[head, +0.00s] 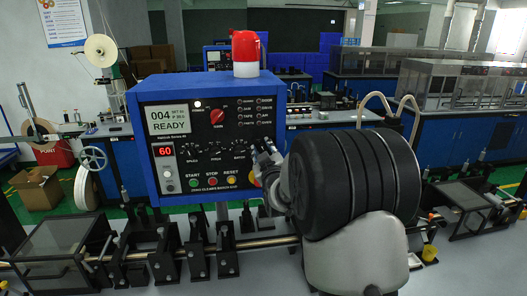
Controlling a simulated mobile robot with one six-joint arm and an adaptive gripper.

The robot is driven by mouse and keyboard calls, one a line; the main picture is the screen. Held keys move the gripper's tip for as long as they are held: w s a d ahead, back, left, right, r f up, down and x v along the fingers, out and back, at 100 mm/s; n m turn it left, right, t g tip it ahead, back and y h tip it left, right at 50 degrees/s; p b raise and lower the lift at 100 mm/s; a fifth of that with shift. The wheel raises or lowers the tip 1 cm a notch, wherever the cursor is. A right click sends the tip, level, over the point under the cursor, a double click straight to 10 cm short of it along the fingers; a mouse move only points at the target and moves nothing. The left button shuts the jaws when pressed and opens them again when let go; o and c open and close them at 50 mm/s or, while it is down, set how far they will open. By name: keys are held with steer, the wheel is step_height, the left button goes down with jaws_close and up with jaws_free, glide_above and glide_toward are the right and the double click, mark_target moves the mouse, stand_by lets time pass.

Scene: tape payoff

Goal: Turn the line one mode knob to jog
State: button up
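The blue control box (136,144) stands in the middle of the head view with a black front panel. A red knob (217,117) sits in the panel's upper middle; the small lettering around it is too small to read, so I cannot confirm it is the mode knob or which way it points. Three small black dials lie in a row below it, including the left dial (190,150). My gripper (263,153) is at the panel's lower right edge, right of and below the red knob and apart from it. Its fingers are small and dark, and their opening is unclear.
The display (168,118) reads READY, and a red readout (165,150) shows 60. Green, red and yellow buttons line the panel bottom. A red lamp (245,47) tops the box. A metal shaft (150,256) with black brackets runs in front. My arm hides the right side.

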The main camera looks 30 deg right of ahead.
steer(key=shift+c, duration=0.2)
jaws_close()
steer(key=shift+m+b, duration=0.3)
steer(key=shift+b, duration=0.15)
steer(key=m+b, duration=0.2)
steer(key=b, duration=0.1)
steer(key=shift+f+m, duration=0.1)
steer(key=shift+m, duration=0.2)
steer(key=m+b, duration=0.2)
steer(key=b, duration=0.1)
steer(key=shift+d+m, duration=0.15)
steer(key=shift+m, duration=0.25)
steer(key=m+b, duration=0.3)
steer(key=m, duration=0.3)
steer(key=shift+d+b, duration=0.1)
steer(key=shift+b, duration=0.25)
